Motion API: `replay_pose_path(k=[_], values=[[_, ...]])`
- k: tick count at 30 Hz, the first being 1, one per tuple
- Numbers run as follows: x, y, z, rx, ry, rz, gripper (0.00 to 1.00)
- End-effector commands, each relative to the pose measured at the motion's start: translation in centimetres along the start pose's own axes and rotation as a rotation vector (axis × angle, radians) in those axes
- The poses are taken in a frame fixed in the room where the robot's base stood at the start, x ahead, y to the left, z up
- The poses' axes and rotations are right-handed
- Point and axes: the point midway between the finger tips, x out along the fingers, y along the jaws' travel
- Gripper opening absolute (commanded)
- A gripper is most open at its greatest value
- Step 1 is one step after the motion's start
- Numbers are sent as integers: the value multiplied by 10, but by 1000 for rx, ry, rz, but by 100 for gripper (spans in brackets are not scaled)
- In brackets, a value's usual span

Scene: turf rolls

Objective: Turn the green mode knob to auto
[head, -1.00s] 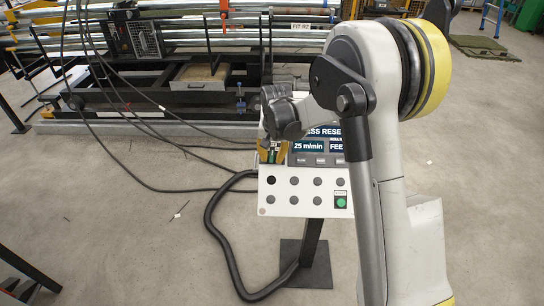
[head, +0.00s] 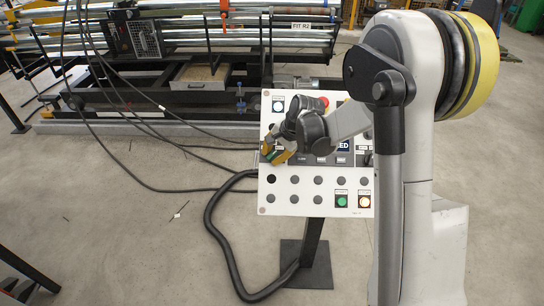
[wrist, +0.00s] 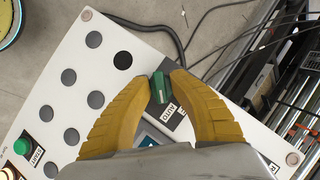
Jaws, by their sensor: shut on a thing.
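The green mode knob (wrist: 160,87) sits on a dark plate on the white control panel (wrist: 70,50). My gripper (wrist: 152,68) has its yellow fingers on both sides of the knob and is shut on it. A white AUTO label (wrist: 168,112) lies beside the knob, partly covered by the right finger. Where the knob's pointer stands against the labels is not clear. In the head view my gripper (head: 278,152) reaches the panel's left edge from the right and hides the knob.
The panel (head: 285,205) carries several grey caps, a green button (head: 341,200), a lit amber button (head: 364,201) and a red button (head: 324,101). A black hose (head: 222,225) runs beside the stand (head: 312,245). A machine frame stands behind; the floor around is mostly clear.

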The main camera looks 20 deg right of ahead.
Motion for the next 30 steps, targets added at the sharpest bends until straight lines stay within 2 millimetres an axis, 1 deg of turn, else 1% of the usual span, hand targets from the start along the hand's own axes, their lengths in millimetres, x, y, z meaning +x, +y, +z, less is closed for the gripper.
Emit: replay_pose_path(k=[15, 16, 17, 26, 28, 30], values=[[1, 1, 0, 16, 0, -7, 0], [1, 1, 0, 16, 0, -7, 30], [1, 1, 0, 16, 0, -7, 34], [-1, 0, 0, 15, 0, -8, 34], [-6, 1, 0, 16, 1, -8, 34], [-15, 1, 0, 17, 1, -8, 34]])
